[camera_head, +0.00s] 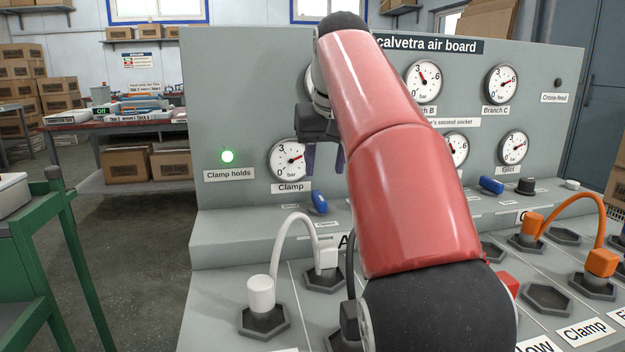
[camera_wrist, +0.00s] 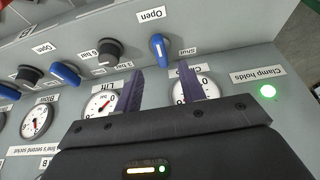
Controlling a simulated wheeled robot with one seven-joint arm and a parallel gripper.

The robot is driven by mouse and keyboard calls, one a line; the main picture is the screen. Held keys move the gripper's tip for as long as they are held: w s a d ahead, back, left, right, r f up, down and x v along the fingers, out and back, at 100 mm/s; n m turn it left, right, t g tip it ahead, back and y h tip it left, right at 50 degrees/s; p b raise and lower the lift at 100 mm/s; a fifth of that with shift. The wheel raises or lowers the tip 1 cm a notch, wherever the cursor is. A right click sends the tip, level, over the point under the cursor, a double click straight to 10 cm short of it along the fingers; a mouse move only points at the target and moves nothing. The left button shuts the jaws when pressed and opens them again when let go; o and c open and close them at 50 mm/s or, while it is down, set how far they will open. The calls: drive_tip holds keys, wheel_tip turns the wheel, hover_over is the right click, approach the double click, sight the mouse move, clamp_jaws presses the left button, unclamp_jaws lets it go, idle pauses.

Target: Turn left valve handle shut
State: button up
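The left valve handle (camera_head: 319,201) is a blue lever on the sloped ledge below the Clamp gauge (camera_head: 290,160). In the wrist view, which is upside down, the blue handle (camera_wrist: 158,48) lies nearly in line with the "Open" label (camera_wrist: 151,14); the "Shut" label (camera_wrist: 187,51) is at its side. My gripper (camera_head: 325,160) is above and behind the handle, partly hidden by my red arm. In the wrist view its two purple fingers (camera_wrist: 159,68) are apart with nothing between them, one to each side of the handle's line and not visibly touching it.
A green lamp (camera_head: 227,156) marked "Clamp holds" is lit. Black knobs (camera_wrist: 110,50) and other blue handles (camera_wrist: 65,74) line the same ledge. A white hose (camera_head: 284,228) and an orange hose (camera_head: 574,205) arch over the front sockets.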

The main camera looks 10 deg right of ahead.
sight(320, 196)
drive_tip(key=x, duration=0.2)
drive_tip(key=b+x, duration=0.1)
drive_tip(key=x, duration=0.2)
drive_tip(key=b+x, duration=0.1)
drive_tip(key=x, duration=0.2)
drive_tip(key=shift+w+r, duration=0.1)
drive_tip(key=shift+w, duration=0.15)
clamp_jaws()
